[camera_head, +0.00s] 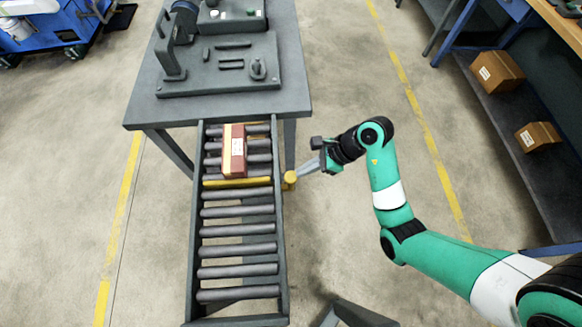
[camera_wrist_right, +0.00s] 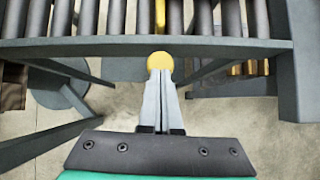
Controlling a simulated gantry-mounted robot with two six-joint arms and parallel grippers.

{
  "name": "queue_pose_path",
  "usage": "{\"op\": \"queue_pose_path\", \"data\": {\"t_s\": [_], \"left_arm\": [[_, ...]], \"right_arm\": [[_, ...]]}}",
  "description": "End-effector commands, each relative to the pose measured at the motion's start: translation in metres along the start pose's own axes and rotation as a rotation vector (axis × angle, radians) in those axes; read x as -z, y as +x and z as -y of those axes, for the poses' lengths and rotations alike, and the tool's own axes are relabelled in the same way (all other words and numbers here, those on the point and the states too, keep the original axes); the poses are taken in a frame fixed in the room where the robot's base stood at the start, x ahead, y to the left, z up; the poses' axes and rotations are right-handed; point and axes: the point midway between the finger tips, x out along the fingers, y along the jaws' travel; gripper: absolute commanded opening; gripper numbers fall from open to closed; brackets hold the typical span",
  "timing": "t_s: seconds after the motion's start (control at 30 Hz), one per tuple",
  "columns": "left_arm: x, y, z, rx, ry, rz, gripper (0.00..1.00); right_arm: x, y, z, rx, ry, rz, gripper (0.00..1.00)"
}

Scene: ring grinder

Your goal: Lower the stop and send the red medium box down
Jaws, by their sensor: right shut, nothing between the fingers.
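The red box (camera_head: 237,145), with a pale yellow strip down its left side, lies on the roller conveyor. Its near end is at the yellow stop bar (camera_head: 255,181), which crosses the rollers and looks raised. A round yellow knob (camera_head: 289,178) sits outside the conveyor's right rail, level with the bar. My right gripper (camera_head: 300,171) is shut, its fingertips at the knob. In the right wrist view the shut fingers (camera_wrist_right: 160,77) point at the knob (camera_wrist_right: 160,60); whether they touch it is unclear. My left gripper is not in view.
The roller conveyor (camera_head: 283,245) slopes toward me from a dark table (camera_head: 300,88) holding a machine (camera_head: 230,62). Its near rollers are clear. A shelf (camera_head: 520,160) with cardboard boxes stands at the right. A blue cart (camera_head: 60,35) is at the far left.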

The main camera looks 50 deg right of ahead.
Motion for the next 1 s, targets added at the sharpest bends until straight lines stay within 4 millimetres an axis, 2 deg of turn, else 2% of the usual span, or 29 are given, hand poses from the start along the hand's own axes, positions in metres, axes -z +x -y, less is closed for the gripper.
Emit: {"op": "queue_pose_path", "data": {"t_s": [0.03, 0.13, 0.57, 0.67, 0.87, 1.0], "left_arm": [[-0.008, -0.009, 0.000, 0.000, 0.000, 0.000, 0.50], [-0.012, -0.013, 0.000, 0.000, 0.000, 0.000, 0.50], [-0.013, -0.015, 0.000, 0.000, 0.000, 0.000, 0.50], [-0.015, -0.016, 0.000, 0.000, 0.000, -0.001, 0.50], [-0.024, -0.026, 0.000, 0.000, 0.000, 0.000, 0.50], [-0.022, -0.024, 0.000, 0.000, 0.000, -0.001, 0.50]], "right_arm": [[0.003, 0.010, 0.000, 0.000, -0.001, 0.000, 0.00], [0.002, 0.016, 0.000, 0.001, -0.001, 0.000, 0.00], [-0.001, 0.018, 0.000, 0.001, 0.000, 0.000, 0.00], [0.002, 0.021, 0.000, 0.000, 0.001, 0.000, 0.00], [0.016, 0.039, 0.000, 0.000, 0.003, -0.001, 0.00], [0.013, 0.036, 0.000, 0.001, 0.002, -0.001, 0.00]]}}
